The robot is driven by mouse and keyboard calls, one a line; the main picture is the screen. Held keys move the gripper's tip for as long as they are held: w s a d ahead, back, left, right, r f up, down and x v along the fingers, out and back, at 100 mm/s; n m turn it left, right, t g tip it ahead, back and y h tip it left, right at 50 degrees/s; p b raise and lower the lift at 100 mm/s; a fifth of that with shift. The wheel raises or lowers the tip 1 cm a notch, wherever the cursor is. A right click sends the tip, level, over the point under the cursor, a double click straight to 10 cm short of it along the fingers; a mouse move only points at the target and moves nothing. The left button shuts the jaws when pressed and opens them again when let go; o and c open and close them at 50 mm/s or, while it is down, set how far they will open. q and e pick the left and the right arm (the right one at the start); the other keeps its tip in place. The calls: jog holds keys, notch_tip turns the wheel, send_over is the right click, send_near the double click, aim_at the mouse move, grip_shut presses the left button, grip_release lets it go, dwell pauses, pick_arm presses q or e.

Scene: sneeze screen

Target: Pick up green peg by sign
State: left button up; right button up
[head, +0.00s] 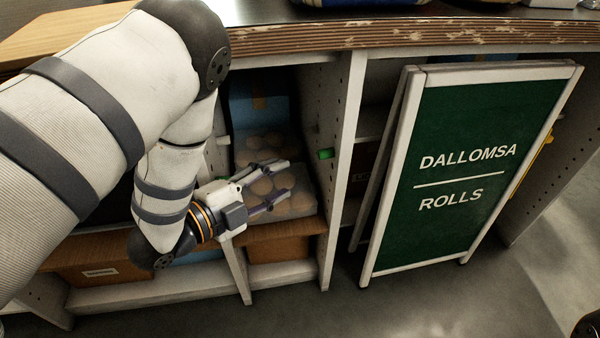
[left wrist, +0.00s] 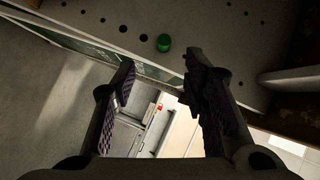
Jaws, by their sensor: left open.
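The green peg (head: 326,153) sticks out of the pale upright shelf panel to the left of the sign. In the left wrist view the green peg (left wrist: 164,43) stands in a panel with a row of dark holes. The green sign (head: 466,165) reads "DALLOMSA ROLLS" and leans in a white frame. My left gripper (head: 283,179) is open and empty, left of the peg and a little lower in the head view. In the left wrist view the open fingers (left wrist: 160,70) lie either side of the peg's line, with the peg beyond them.
A clear-fronted bin with round brown items (head: 262,150) lies behind my left gripper. The worn wooden counter edge (head: 400,34) runs above the shelves. Cardboard boxes (head: 285,247) sit low in the shelves. Grey floor (head: 440,300) is open in front.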

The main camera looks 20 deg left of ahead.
aim_at(320, 157)
pick_arm(q)
jog(key=x, duration=0.4)
jog(key=b+x, duration=0.1)
jog(key=x, duration=0.3)
jog(key=r+x, duration=0.1)
jog(key=x, duration=0.3)
jog(key=shift+w+d+b, duration=0.1)
jog(key=shift+d+b, duration=0.1)
jog(key=shift+b, duration=0.1)
jog(key=shift+c, duration=0.5)
grip_shut()
